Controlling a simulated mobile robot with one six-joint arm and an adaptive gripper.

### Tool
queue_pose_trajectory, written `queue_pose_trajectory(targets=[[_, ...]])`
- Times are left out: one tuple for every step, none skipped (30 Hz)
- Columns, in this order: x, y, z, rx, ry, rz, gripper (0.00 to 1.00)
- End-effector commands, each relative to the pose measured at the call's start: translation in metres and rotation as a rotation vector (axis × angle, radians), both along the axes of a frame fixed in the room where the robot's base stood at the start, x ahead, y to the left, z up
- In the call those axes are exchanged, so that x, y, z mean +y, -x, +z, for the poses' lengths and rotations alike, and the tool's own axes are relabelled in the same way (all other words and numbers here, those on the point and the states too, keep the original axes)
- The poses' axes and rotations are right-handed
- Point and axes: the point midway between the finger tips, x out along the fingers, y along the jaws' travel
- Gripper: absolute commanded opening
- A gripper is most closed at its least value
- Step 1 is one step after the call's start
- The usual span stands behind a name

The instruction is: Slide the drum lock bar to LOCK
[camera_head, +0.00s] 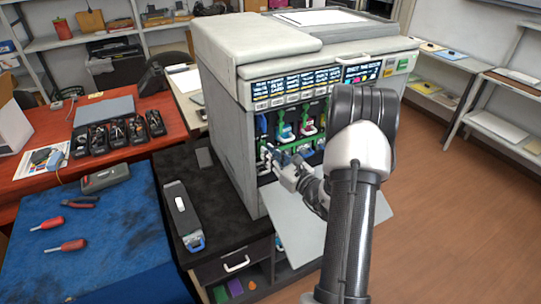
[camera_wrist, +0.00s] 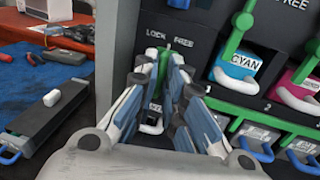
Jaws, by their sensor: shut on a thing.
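The printer (camera_head: 225,95) stands with its front open and the flap down. In the wrist view, a green bar handle (camera_wrist: 164,64) stands upright under the words LOCK and FREE on the dark panel, below the LOCK lettering in the picture. My gripper (camera_wrist: 166,72) has its two fingers closed about this handle, one on each side, and hides its lower part. In the head view, my gripper (camera_head: 270,157) reaches into the left side of the open front. The fingers hide the handle there.
Right of the handle are the cyan cartridge (camera_wrist: 238,62) and magenta cartridge (camera_wrist: 298,78) with green levers. The open flap (camera_head: 315,225) lies below my arm. A loose black cartridge (camera_head: 180,215) lies on the dark cabinet top at the left. The blue mat (camera_head: 110,255) holds tools.

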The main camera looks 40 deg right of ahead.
Motion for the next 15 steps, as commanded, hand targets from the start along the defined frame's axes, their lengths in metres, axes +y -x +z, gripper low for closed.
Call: queue_pose_trajectory(targets=[[0.0, 0.0001, -0.0004, 0.001, 0.001, 0.0, 0.0], [0.0001, 0.0001, -0.0004, 0.001, 0.001, 0.0, 0.0], [0.0009, -0.0001, -0.0005, 0.001, 0.001, 0.0, 0.0], [0.0021, -0.0004, -0.0006, 0.001, 0.001, 0.001, 0.0], [0.0036, -0.0007, -0.0007, 0.001, 0.001, 0.002, 0.0], [0.0059, -0.0012, -0.0008, 0.002, 0.001, 0.002, 0.0], [0.0072, -0.0015, -0.0008, 0.002, 0.001, 0.002, 0.0], [0.0077, -0.0017, -0.0008, 0.002, 0.001, 0.002, 0.0], [0.0076, -0.0016, -0.0007, 0.002, 0.001, 0.001, 0.0], [0.0077, -0.0016, -0.0006, 0.001, 0.001, 0.002, 0.0], [0.0081, -0.0017, -0.0007, 0.002, 0.001, 0.003, 0.0], [0.0086, -0.0018, -0.0007, 0.002, 0.001, 0.005, 0.0], [0.009, -0.002, -0.0007, 0.002, 0.001, 0.005, 0.0], [0.0092, -0.002, -0.0008, 0.002, 0.001, 0.006, 0.0], [0.0094, -0.0021, -0.0009, 0.002, 0.001, 0.006, 0.11]])
